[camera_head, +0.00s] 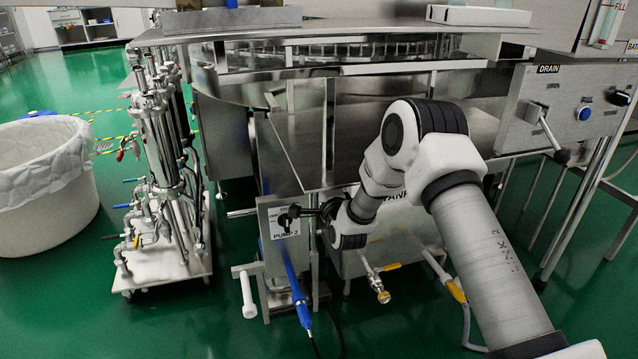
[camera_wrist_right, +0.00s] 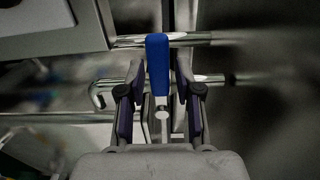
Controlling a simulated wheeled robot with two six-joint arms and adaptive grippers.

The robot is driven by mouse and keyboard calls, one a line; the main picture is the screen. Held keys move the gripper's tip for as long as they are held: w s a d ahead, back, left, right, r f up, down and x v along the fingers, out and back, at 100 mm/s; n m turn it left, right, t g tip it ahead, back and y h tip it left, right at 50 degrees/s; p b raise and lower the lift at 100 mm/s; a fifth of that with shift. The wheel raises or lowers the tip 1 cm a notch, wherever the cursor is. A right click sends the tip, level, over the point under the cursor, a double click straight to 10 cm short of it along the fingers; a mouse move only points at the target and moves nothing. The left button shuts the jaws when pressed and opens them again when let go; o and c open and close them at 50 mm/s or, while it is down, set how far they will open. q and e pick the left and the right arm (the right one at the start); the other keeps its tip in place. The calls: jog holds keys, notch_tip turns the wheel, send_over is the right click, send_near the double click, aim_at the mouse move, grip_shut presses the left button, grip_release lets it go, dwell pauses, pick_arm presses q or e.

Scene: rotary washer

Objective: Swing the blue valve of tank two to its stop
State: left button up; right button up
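In the right wrist view, the blue valve handle (camera_wrist_right: 158,62) stands upright in front of a horizontal metal pipe (camera_wrist_right: 205,38). A bright metal stem (camera_wrist_right: 161,112) shows below it. My right gripper (camera_wrist_right: 159,88) is open, with one finger on each side of the handle's lower part and visible gaps between. In the head view my right gripper (camera_head: 305,212) is at the PUMP 2 panel (camera_head: 280,222), in front of the tank's lower front. The blue handle cannot be made out there. The TANK label (camera_head: 397,197) is partly covered by my right arm. My left gripper is not in view.
A blue-sleeved cable (camera_head: 298,290) hangs below the panel. A yellow-handled drain tap (camera_head: 382,292) sits lower right of it. A pipe rack (camera_head: 160,190) and a lined white bin (camera_head: 40,180) stand at left. The DRAIN panel (camera_head: 560,100) is at right.

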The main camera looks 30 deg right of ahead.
jog(key=v, duration=1.2)
